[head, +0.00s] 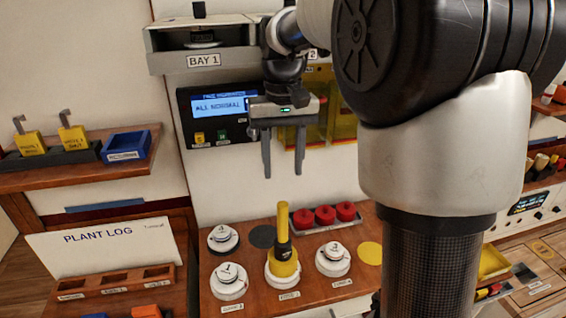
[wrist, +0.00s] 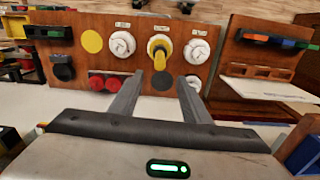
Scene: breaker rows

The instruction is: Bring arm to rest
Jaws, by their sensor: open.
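My gripper (head: 283,155) hangs open and empty in front of the wall panel in the head view, its two fingers pointing down and apart. It is above the wooden counter (head: 255,262) and clear of everything on it. In the wrist view my gripper (wrist: 160,88) also shows two separate fingers with nothing between them. Below it a yellow handle (head: 283,230) stands upright on the middle round base, with white dials (head: 229,281) around it. My arm fills much of the right side of the head view and hides what is behind it.
Several red knobs (head: 325,214) sit on the counter. A shelf (head: 85,178) with yellow tags and a blue bin (head: 126,147) is at left.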

